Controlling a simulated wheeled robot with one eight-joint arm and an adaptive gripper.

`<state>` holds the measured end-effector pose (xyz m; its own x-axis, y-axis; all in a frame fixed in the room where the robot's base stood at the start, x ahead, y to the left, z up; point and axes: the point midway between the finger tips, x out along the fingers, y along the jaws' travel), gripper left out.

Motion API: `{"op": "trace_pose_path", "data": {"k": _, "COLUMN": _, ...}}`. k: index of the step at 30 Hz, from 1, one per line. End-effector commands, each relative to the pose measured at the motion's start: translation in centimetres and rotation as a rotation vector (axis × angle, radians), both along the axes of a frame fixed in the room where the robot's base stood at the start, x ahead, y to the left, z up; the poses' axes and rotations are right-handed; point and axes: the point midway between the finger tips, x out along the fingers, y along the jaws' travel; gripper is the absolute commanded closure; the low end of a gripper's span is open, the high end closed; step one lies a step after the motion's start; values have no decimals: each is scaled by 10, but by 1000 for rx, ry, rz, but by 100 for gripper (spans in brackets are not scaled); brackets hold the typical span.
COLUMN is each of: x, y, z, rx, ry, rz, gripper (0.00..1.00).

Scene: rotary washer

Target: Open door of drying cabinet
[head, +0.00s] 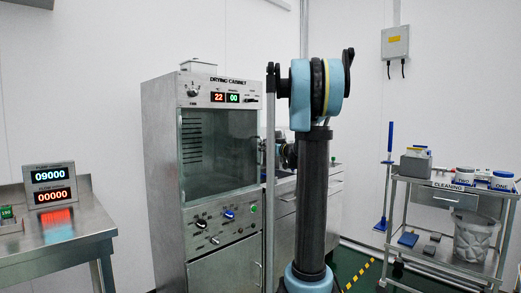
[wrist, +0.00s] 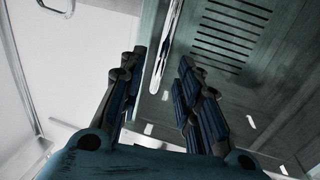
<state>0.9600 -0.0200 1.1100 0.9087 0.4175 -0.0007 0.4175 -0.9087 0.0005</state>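The drying cabinet (head: 235,90) stands in the middle of the head view, labelled on its top panel. Its glass door (head: 225,145) looks flush with the front, with slots visible through the glass. In the wrist view, a long metal handle (wrist: 168,45) runs beside the slotted panel. My gripper (wrist: 163,60) is open, with one finger on each side of the handle. A gap shows between the handle and the fingers. In the head view, my arm stands to the right of the cabinet, and my fingers are too hidden to make out.
A steel table with a numeric display (head: 50,185) stands at the left. A low cabinet (head: 330,205) is right of the drying cabinet, partly behind my arm. A cleaning cart (head: 448,183) with bottles and a bin (head: 475,237) stands at the right. A wall box (head: 395,42) hangs above.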

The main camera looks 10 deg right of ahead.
Motion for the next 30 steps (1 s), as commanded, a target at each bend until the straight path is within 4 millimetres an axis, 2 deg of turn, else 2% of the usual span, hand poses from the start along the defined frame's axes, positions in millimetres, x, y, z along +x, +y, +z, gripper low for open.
{"op": "trace_pose_path", "data": {"k": 3, "x": 17, "y": 9, "z": 0, "rx": 0, "ry": 0, "rz": 2, "gripper": 69}}
{"op": "trace_pose_path", "data": {"k": 9, "x": 34, "y": 17, "z": 0, "rx": 0, "ry": 0, "rz": 2, "gripper": 69}}
{"op": "trace_pose_path", "data": {"k": 21, "x": 39, "y": 18, "z": 0, "rx": 0, "ry": 0, "rz": 0, "gripper": 69}}
{"op": "trace_pose_path", "data": {"k": 25, "x": 39, "y": 18, "z": 0, "rx": 0, "ry": 0, "rz": 0, "gripper": 99}}
{"op": "trace_pose_path", "data": {"k": 30, "x": 38, "y": 23, "z": 0, "rx": 0, "ry": 0, "rz": 3, "gripper": 100}}
